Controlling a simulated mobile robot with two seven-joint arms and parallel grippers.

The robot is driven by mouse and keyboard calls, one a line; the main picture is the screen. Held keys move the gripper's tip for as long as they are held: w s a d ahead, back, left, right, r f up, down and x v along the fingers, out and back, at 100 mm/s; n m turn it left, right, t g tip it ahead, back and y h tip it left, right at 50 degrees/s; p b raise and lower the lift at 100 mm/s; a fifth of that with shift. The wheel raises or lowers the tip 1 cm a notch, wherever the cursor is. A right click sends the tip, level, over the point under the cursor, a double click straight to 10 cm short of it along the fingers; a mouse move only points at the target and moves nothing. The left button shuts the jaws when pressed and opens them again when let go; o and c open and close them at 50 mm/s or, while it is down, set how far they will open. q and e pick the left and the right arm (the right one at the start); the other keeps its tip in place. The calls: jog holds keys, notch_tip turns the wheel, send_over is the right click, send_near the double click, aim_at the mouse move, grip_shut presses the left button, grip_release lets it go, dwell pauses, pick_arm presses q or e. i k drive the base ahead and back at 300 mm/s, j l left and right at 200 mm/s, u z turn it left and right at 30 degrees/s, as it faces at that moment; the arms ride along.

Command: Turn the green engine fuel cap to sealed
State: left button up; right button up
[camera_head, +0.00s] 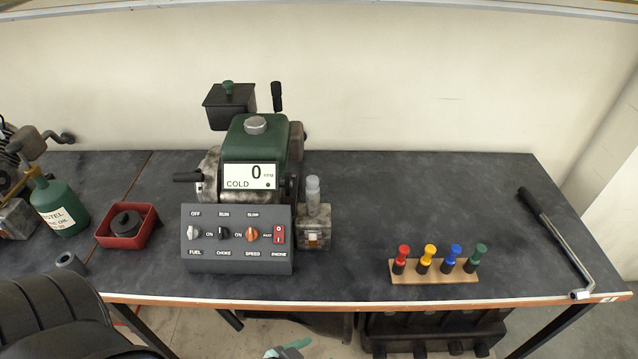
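The green engine (250,142) stands on the dark workbench, left of the middle. A round silver-grey cap (255,124) sits on top of its green tank. Its markings are too small to tell, so I cannot read whether it is sealed. A small green knob (228,87) sits on the black box behind the tank. The engine's display (250,177) reads 0 and COLD. Neither of my grippers is clearly in view, and nothing touches the cap.
The control panel (237,242) stands in front of the engine. A wooden rack (435,277) with several coloured pegs and a long wrench (556,244) lie to the right. A green bottle (60,204) and red tray (127,233) are left. The back right bench is clear.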

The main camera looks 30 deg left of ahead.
aim_at(257, 125)
jog(key=l+u, duration=0.1)
jog(key=u, duration=1.8)
jog(key=i+l, duration=0.05)
jog(key=l, duration=0.05)
